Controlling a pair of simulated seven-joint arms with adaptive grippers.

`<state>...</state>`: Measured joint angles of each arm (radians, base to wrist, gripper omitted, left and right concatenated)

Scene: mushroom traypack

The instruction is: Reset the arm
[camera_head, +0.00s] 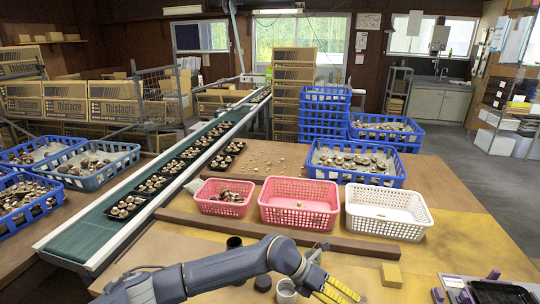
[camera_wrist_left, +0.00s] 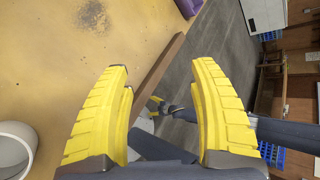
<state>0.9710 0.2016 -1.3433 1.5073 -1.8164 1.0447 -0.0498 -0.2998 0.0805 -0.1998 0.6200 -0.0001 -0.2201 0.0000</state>
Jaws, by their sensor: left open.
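My left arm comes in from the lower left in the head view, and its yellow-fingered gripper (camera_head: 338,290) is low over the front of the table, partly cut by the bottom edge. In the left wrist view the two yellow fingers (camera_wrist_left: 165,115) stand wide apart with nothing between them. Further off in that view, small yellow tips on a dark arm look like my right gripper (camera_wrist_left: 155,104); its jaws are too small to read. The right gripper does not show in the head view.
Pink baskets (camera_head: 278,207) and a white basket (camera_head: 414,228) stand behind a wooden rail (camera_head: 300,239). A green conveyor (camera_head: 88,240) carries mushroom trays. Blue crates (camera_head: 375,178) stand behind.

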